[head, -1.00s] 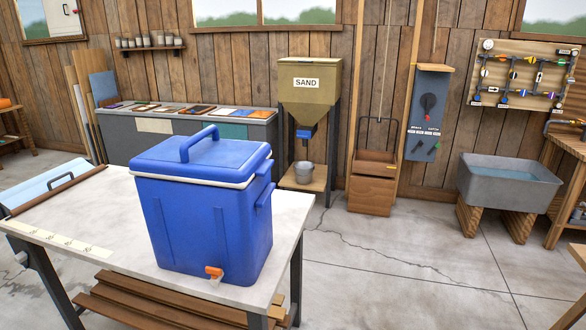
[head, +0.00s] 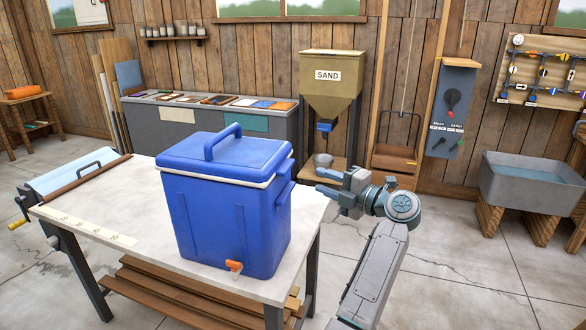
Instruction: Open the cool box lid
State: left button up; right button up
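The blue cool box (head: 228,222) stands upright on a light-topped table (head: 120,205). Its blue lid (head: 245,155) lies shut on the white rim, with a raised handle (head: 210,142) on top. An orange tap (head: 234,266) is low on the front, and blue side grips show on the right side.
A blue roller-like device with a dark handle (head: 97,165) sits at the table's left end. Brown planks (head: 165,288) lie below the tabletop. A sand hopper (head: 330,95) with a bucket stands behind. A water trough (head: 522,180) is at right. Floor right of the table is open.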

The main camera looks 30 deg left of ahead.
aim_at(290, 168)
pick_arm(q)
jog(key=a+p, duration=0.1)
jog(key=a, duration=0.2)
jog(key=a+p, duration=0.1)
jog(key=a, duration=0.2)
jog(key=w+a+p, duration=0.1)
jog(key=a, duration=0.2)
jog(key=shift+a, duration=0.3)
jog(key=shift+w+a, duration=0.1)
jog(key=shift+a, duration=0.35)
grip_shut()
